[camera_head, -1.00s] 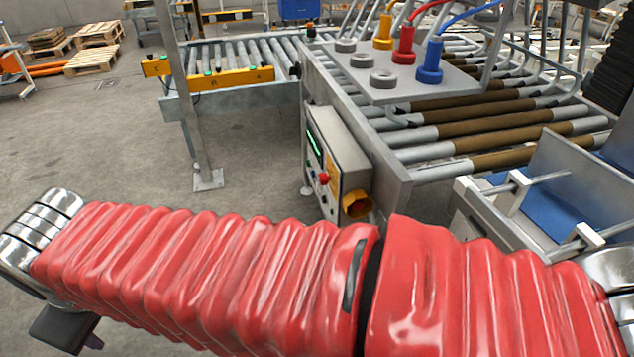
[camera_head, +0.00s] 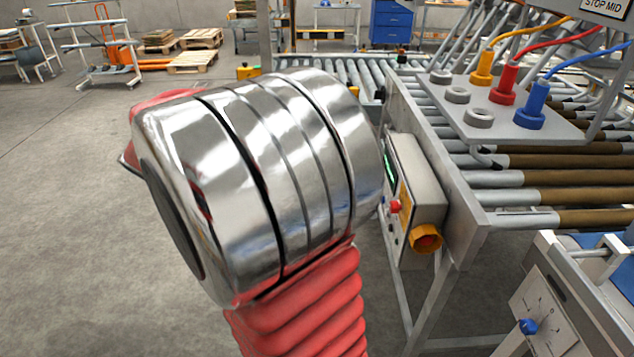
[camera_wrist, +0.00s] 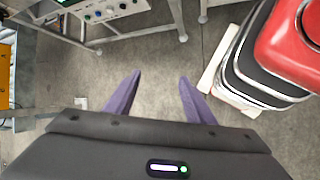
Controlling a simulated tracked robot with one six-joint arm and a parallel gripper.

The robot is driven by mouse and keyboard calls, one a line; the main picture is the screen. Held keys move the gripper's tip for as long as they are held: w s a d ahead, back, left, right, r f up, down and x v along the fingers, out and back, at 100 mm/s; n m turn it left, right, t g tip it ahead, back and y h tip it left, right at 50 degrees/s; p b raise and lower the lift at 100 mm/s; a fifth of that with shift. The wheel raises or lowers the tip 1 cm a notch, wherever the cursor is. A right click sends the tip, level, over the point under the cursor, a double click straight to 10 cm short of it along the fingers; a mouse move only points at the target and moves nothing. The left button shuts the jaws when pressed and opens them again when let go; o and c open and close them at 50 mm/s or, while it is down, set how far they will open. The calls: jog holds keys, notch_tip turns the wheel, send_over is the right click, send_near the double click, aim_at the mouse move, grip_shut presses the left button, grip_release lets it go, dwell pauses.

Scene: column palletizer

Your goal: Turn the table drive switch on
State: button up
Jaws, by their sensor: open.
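A control box (camera_head: 418,187) with a green-lit display, a red button (camera_head: 395,206) and a red-and-yellow emergency stop (camera_head: 427,239) hangs on the roller conveyor's side. A pale panel (camera_head: 543,312) with a blue rotary knob (camera_head: 528,326) and dial marks shows at lower right. I cannot read which control is the table drive switch. My gripper (camera_wrist: 160,78) shows only in the wrist view. Its two purple fingers are apart, with bare floor between them. A grey panel (camera_wrist: 103,12) with several small knobs lies beyond the fingertips at the top, apart from them.
The roller conveyor (camera_head: 530,180) fills the right side. A plate (camera_head: 500,118) with yellow, red and blue connectors stands over it. The concrete floor (camera_head: 60,240) at left is free. In the wrist view, metal legs and feet (camera_wrist: 182,36) stand near the fingers.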

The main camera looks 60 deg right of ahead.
jog(key=s+d+f+n+g+h, duration=0.1)
jog(key=d+f+g, duration=0.25)
jog(key=d, duration=0.55)
jog(key=s+d+f+n+g+h, duration=0.1)
jog(key=d+f+g, duration=0.25)
jog(key=d, duration=0.65)
jog(key=n+g+h, duration=0.2)
jog(key=n+g, duration=0.2)
jog(key=g, duration=0.1)
send_near(390, 208)
jog(key=v, duration=0.5)
jog(key=shift+d+r, duration=0.1)
jog(key=shift+r, duration=0.2)
jog(key=shift+s+m, duration=0.15)
jog(key=shift+m, duration=0.15)
jog(key=x, duration=1.3)
jog(key=shift+s+d+f, duration=0.1)
jog(key=shift+s+f, duration=0.05)
jog(key=shift+s, duration=0.2)
jog(key=c, duration=1.1)
